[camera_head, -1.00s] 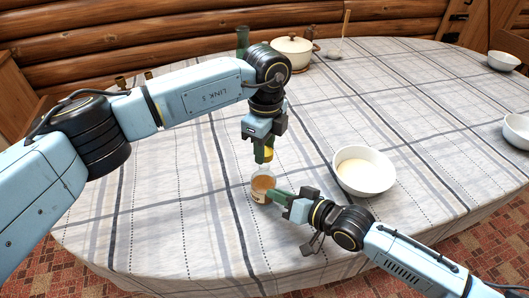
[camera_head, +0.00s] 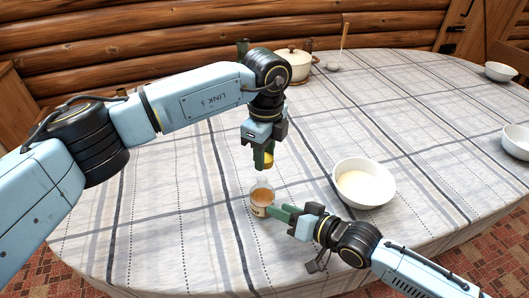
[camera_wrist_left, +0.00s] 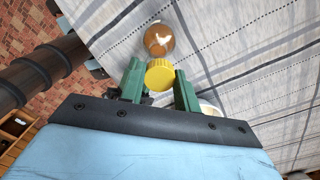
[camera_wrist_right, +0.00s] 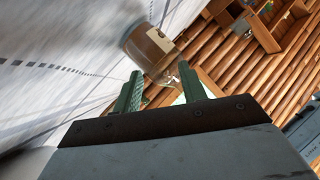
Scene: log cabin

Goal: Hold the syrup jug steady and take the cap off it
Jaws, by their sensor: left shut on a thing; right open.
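The syrup jug (camera_head: 261,204) is a small clear vessel with brown syrup, standing on the table with its top uncovered. It also shows in the left wrist view (camera_wrist_left: 158,42) and, partly, in the right wrist view (camera_wrist_right: 150,46). My left gripper (camera_head: 262,164) points down above the jug and is shut on the yellow cap (camera_wrist_left: 160,76), which is clear of the jug. My right gripper (camera_wrist_right: 162,84) is low at the jug's right side in the head view. Its fingers are apart, with the jug just beyond their tips; whether they touch it I cannot tell.
A white bowl (camera_head: 364,190) with pale contents stands right of the jug, close to my right gripper. A cream lidded pot (camera_head: 294,66) is at the back. The tablecloth left of the jug is clear.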

